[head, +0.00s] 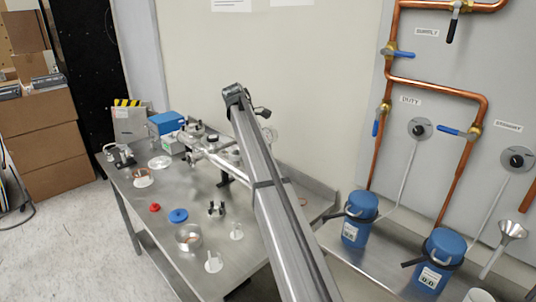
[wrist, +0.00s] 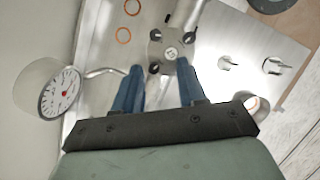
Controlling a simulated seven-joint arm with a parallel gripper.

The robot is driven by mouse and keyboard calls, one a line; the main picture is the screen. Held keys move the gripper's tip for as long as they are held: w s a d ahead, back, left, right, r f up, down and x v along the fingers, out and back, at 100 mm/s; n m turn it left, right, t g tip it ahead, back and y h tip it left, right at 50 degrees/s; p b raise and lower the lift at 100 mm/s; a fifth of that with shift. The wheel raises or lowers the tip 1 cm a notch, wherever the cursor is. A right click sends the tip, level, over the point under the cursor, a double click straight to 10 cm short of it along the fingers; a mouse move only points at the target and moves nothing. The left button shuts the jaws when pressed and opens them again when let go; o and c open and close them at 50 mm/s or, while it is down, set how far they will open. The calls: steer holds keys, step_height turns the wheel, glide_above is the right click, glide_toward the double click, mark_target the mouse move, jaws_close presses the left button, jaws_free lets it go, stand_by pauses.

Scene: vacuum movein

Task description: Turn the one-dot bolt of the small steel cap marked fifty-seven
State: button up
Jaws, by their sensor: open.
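Just beyond the fingertips is a small steel cap (wrist: 170,51) on the metal piping. Dark bolts sit around its rim, one of them at its upper left (wrist: 155,41). A mark shows at the cap's centre, but I cannot read its number. The dots by the bolts are too small to tell, so I cannot pick out the one-dot bolt. In the head view my arm covers my gripper and part of the pipe assembly (head: 212,155).
A pressure gauge (wrist: 60,92) stands left of the fingers in the wrist view. Two copper rings (wrist: 124,36) lie on the steel table (head: 140,200). In the head view, a blue lid (head: 178,215), a red knob (head: 154,207) and a steel cup (head: 188,237) stand toward the front.

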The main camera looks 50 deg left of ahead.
steer(key=s+a, duration=0.4)
steer(key=a, duration=0.3)
steer(key=shift+s+a, duration=0.25)
steer(key=shift+s, duration=0.05)
steer(key=w+d+r+t+y, duration=0.1)
steer(key=w+d+r, duration=0.1)
steer(key=d+r, duration=0.7)
steer(key=w+f+n, duration=0.1)
steer(key=f+n, duration=0.1)
steer(key=f, duration=0.2)
steer(key=w+d+f+n, duration=0.1)
steer(key=w+f+n, duration=0.1)
steer(key=f, duration=0.1)
steer(key=w+d+f+n, duration=0.1)
steer(key=f+n, duration=0.1)
steer(key=f, duration=0.2)
steer(key=shift+w+d+f+y, duration=0.25)
steer(key=shift+w+f+y, duration=0.1)
steer(key=shift+y, duration=0.05)
steer(key=shift+t, duration=0.3)
jaws_close()
